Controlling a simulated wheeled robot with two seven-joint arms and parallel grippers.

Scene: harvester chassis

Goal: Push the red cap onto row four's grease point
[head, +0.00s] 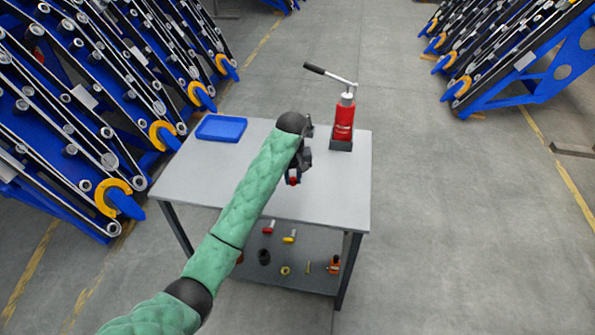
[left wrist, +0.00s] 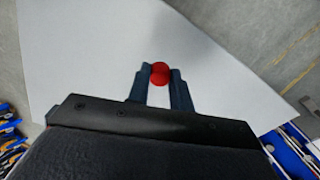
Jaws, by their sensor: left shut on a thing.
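The red cap (left wrist: 160,72) is between the fingertips of my left gripper (left wrist: 160,76), which is shut on it. In the head view the left gripper (head: 294,178) is over the table, with the red cap (head: 293,181) showing at its tip. The white tabletop lies below the cap in the left wrist view, and I cannot tell the exact height of the cap above it. Blue machine rows with rollers (head: 100,90) stand at the left, but I cannot tell which one is row four or make out its grease point. My right gripper is not in view.
The grey table (head: 340,195) holds a blue tray (head: 221,128) at its back left and a red grease pump (head: 344,118) with a lever at its back right. Several small parts lie on its lower shelf (head: 275,275). More blue rows (head: 520,60) stand at right. Floor between is clear.

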